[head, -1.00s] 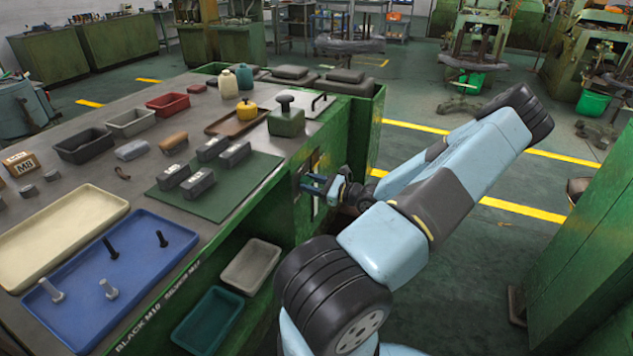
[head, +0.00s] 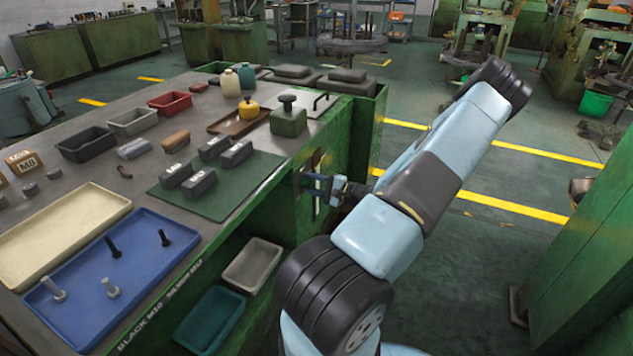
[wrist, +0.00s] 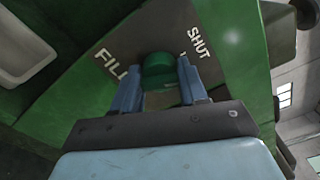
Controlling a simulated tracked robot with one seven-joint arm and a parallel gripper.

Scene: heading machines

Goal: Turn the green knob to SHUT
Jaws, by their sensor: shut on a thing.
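The green knob (wrist: 158,70) sits on a dark plate (wrist: 135,40) lettered FILL at its left and SHUT at its upper right in the wrist view. My gripper (wrist: 160,82) has its two blue fingers on either side of the knob and is shut on it. The fingers and gripper body hide the lower part of the knob, and I cannot tell where it points. In the head view, my gripper (head: 318,182) reaches the right side face of the green bench, and the knob itself is hard to make out there.
The bench top (head: 90,190) holds a blue tray (head: 180,262) with bolts, a cream tray (head: 60,250), a green mat (head: 225,200) with grey blocks, and several small bins. Two trays sit on a lower shelf. The floor to the right (head: 480,250) has open room.

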